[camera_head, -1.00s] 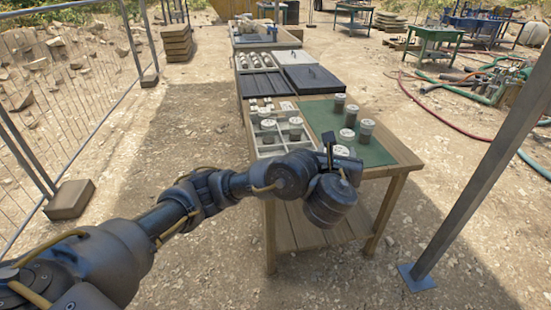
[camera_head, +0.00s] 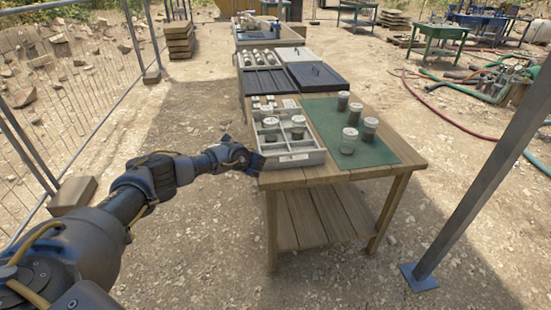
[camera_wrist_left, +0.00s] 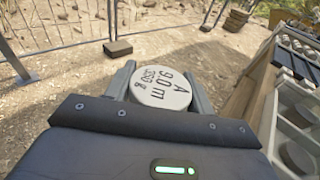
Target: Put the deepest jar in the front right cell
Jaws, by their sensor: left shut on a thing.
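My left gripper (camera_head: 254,158) is beside the left edge of the sample tray at the table's front left. In the left wrist view its fingers (camera_wrist_left: 160,73) are shut on a jar (camera_wrist_left: 161,92) whose pale lid reads "A", "9.0 m" and a smaller weight line. That jar is hidden in the head view. The grey divided tray (camera_head: 292,159) holds two jars, one on the left (camera_head: 270,128) and one on the right (camera_head: 298,128). Its front cells look empty. Several other jars, including a front one (camera_head: 348,142), stand on the green mat (camera_head: 378,153). Their lid markings are too small to read.
The wooden table (camera_head: 405,150) has a lower shelf. Dark lidded boxes (camera_head: 314,76) stand behind the tray. A metal post (camera_head: 470,165) rises at the right, and a wire fence (camera_head: 60,95) stands at the left. The ground left of the table is open.

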